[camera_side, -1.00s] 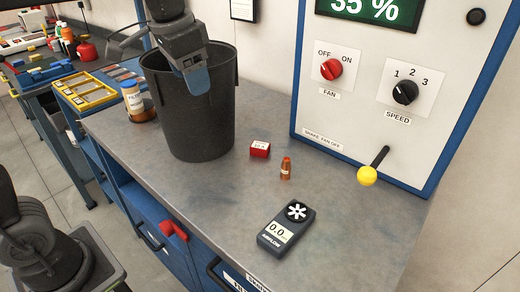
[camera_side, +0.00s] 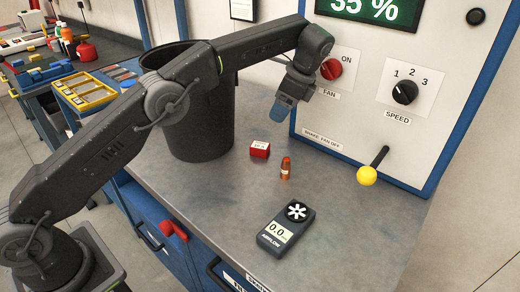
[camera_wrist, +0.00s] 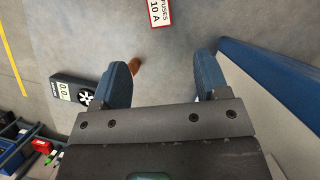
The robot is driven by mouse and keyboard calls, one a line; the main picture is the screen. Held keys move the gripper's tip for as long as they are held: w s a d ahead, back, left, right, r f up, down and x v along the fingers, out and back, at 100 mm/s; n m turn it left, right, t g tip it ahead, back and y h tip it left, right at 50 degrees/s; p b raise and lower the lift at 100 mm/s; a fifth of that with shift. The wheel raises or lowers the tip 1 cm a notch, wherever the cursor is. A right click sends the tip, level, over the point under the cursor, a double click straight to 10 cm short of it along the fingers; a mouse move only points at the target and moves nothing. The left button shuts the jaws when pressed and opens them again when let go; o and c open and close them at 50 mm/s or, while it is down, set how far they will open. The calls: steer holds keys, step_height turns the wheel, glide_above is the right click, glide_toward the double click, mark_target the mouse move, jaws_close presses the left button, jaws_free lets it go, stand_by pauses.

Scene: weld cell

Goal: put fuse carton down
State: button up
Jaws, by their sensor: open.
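The fuse carton (camera_side: 260,149) is a small red box with a white label. It rests on the grey bench top, right of the black bin, and shows at the top edge of the wrist view (camera_wrist: 160,13), where its label reads "FUSES 10 A". My gripper (camera_side: 281,112) is in the air above the bench, up and to the right of the carton. Its two blue fingers (camera_wrist: 164,80) are spread apart with nothing between them that I can see held. The carton is apart from the fingers.
A small copper-coloured bottle (camera_side: 286,168) stands just in front of the carton. A meter reading 0.0 (camera_side: 286,229) lies nearer the front edge. The black bin (camera_side: 205,125) stands left. The control panel (camera_side: 350,120) with a yellow-knobbed lever (camera_side: 367,175) rises right. The bench top's front right is clear.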

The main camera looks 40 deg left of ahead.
mark_target(261, 145)
steer(key=x, duration=1.4)
steer(key=shift+r, duration=0.1)
steer(key=c, duration=1.1)
